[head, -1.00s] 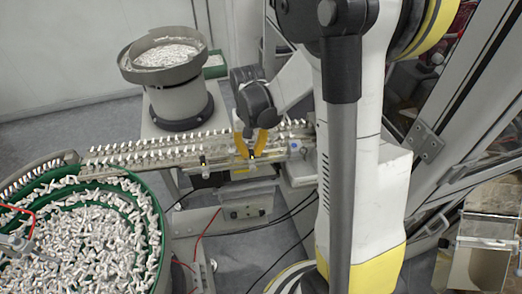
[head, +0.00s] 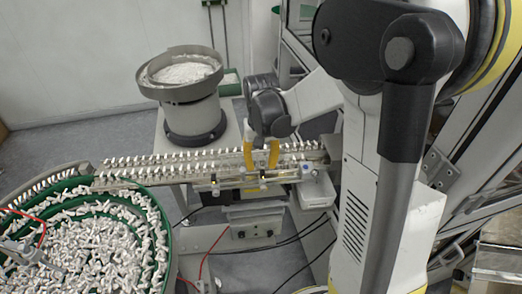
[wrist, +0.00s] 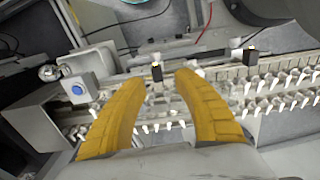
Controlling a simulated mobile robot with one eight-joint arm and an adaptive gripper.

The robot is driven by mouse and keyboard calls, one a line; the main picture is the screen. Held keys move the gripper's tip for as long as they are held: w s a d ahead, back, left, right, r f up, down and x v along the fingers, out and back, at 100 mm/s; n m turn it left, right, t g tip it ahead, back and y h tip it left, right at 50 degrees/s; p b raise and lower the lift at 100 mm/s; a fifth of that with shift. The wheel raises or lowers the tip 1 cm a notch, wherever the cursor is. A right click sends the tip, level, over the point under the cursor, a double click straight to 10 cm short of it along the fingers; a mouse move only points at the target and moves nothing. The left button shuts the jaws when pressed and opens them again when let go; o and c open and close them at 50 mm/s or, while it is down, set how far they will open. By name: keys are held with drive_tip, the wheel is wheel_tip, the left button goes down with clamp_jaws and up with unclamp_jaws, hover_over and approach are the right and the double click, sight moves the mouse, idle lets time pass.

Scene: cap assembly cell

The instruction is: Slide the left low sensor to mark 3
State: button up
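My gripper (wrist: 158,80) has two curved yellow fingers, open, one either side of a small dark sensor (wrist: 157,72) with a light top. I cannot tell whether they touch it. A second dark sensor (wrist: 250,56) stands further right in the wrist view, outside the fingers. In the head view my gripper (head: 261,162) is over the right part of the linear track (head: 150,170), and the outer sensor (head: 214,182) is to its left along the front edge. No numbered marks are readable in either view.
White caps stand in rows on the track close by the fingers. A blue button on a pale box (wrist: 78,89) sits at the track's end. A grey bowl feeder (head: 185,90) stands behind, and a green bowl full of white parts (head: 165,235) at the front left.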

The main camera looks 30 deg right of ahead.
sight(261, 171)
wheel_tip(261, 171, up, 9)
drive_tip(key=shift+f, duration=0.2)
idle(0.4)
drive_tip(key=s+a+f+n+t+b, duration=0.4)
drive_tip(key=s+a+f+t+b, duration=0.3)
drive_tip(key=b, duration=0.7)
drive_tip(key=s+a+f, duration=0.2)
drive_tip(key=s+f, duration=0.2)
drive_tip(key=s, duration=0.1)
drive_tip(key=shift+s+a+b, duration=0.25)
drive_tip(key=shift+s+b, duration=0.1)
drive_tip(key=shift+b, duration=0.05)
drive_tip(key=shift+d+f, duration=0.1)
